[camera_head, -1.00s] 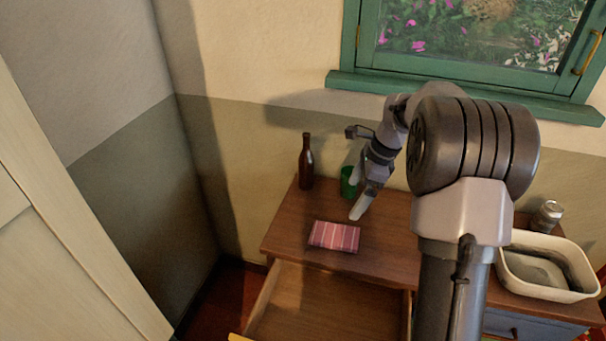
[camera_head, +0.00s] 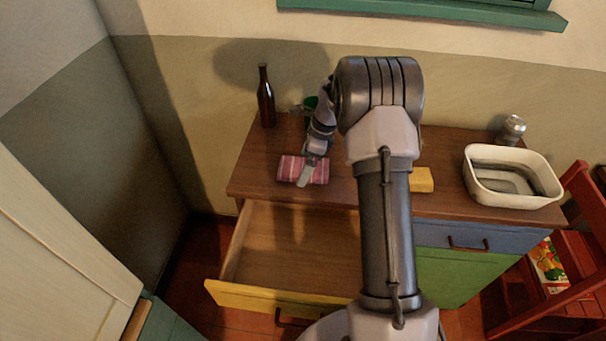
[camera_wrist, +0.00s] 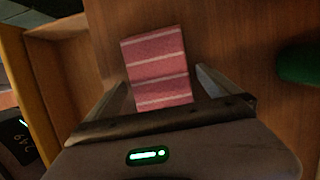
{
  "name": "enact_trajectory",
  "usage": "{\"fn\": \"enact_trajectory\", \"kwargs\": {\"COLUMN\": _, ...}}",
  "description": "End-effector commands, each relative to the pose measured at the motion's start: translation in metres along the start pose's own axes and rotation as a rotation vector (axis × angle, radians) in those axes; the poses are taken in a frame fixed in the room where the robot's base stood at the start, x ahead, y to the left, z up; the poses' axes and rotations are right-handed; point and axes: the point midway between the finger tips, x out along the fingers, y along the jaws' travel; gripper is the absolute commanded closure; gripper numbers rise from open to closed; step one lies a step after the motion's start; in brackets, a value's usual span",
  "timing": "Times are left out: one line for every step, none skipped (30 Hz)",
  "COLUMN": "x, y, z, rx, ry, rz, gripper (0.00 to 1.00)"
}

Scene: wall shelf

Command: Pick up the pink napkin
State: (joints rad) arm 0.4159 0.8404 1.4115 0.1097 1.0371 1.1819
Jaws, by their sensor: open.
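The pink napkin (camera_head: 290,168), folded and striped with pale lines, lies flat on the wooden top of the cabinet near its front left edge. In the wrist view the napkin (camera_wrist: 158,68) lies ahead of my gripper (camera_wrist: 163,82), its near end between the two spread fingers. My gripper (camera_head: 306,172) is open and empty, over the right part of the napkin in the head view. I cannot tell whether the fingers touch the napkin or the wood.
A dark bottle (camera_head: 266,100) stands behind the napkin. A green cup (camera_head: 311,102) is partly hidden behind my arm and shows in the wrist view (camera_wrist: 301,64). A drawer (camera_head: 290,245) stands open below. A yellow item (camera_head: 421,180), white basin (camera_head: 512,196) and can (camera_head: 511,131) are right.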

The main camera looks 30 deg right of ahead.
Motion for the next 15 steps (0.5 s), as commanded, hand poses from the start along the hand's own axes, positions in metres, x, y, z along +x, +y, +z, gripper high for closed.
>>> {"fn": "enact_trajectory", "kwargs": {"x": 0.0050, "y": -0.0003, "z": -0.0005, "rx": 0.000, "ry": 0.000, "rz": -0.001, "gripper": 0.00}}
{"fn": "enact_trajectory", "kwargs": {"x": 0.0044, "y": -0.0004, "z": -0.0002, "rx": 0.000, "ry": 0.000, "rz": -0.001, "gripper": 0.00}}
{"fn": "enact_trajectory", "kwargs": {"x": 0.0031, "y": -0.0005, "z": 0.0001, "rx": 0.000, "ry": 0.000, "rz": -0.002, "gripper": 0.00}}
{"fn": "enact_trajectory", "kwargs": {"x": 0.0027, "y": -0.0004, "z": 0.0003, "rx": 0.000, "ry": 0.000, "rz": -0.002, "gripper": 0.00}}
{"fn": "enact_trajectory", "kwargs": {"x": 0.0024, "y": -0.0004, "z": 0.0003, "rx": 0.000, "ry": 0.000, "rz": -0.002, "gripper": 0.00}}
{"fn": "enact_trajectory", "kwargs": {"x": 0.0023, "y": -0.0004, "z": 0.0004, "rx": 0.000, "ry": 0.000, "rz": -0.001, "gripper": 0.02}}
{"fn": "enact_trajectory", "kwargs": {"x": 0.0022, "y": -0.0004, "z": 0.0004, "rx": 0.000, "ry": 0.000, "rz": -0.001, "gripper": 0.08}}
{"fn": "enact_trajectory", "kwargs": {"x": 0.0021, "y": -0.0004, "z": 0.0004, "rx": 0.000, "ry": 0.000, "rz": -0.001, "gripper": 0.14}}
{"fn": "enact_trajectory", "kwargs": {"x": 0.0021, "y": -0.0004, "z": 0.0004, "rx": 0.000, "ry": 0.000, "rz": -0.001, "gripper": 0.22}}
{"fn": "enact_trajectory", "kwargs": {"x": 0.0020, "y": -0.0004, "z": 0.0004, "rx": 0.000, "ry": 0.000, "rz": -0.001, "gripper": 0.28}}
{"fn": "enact_trajectory", "kwargs": {"x": 0.0020, "y": -0.0004, "z": 0.0004, "rx": -0.001, "ry": 0.000, "rz": -0.001, "gripper": 0.33}}
{"fn": "enact_trajectory", "kwargs": {"x": 0.0020, "y": -0.0004, "z": 0.0004, "rx": -0.001, "ry": 0.000, "rz": -0.001, "gripper": 0.41}}
{"fn": "enact_trajectory", "kwargs": {"x": 0.0020, "y": -0.0004, "z": 0.0004, "rx": -0.001, "ry": 0.000, "rz": -0.001, "gripper": 0.47}}
{"fn": "enact_trajectory", "kwargs": {"x": 0.0020, "y": -0.0004, "z": 0.0004, "rx": -0.001, "ry": 0.000, "rz": -0.001, "gripper": 0.53}}
{"fn": "enact_trajectory", "kwargs": {"x": 0.0019, "y": -0.0004, "z": 0.0004, "rx": -0.001, "ry": 0.000, "rz": -0.001, "gripper": 0.58}}
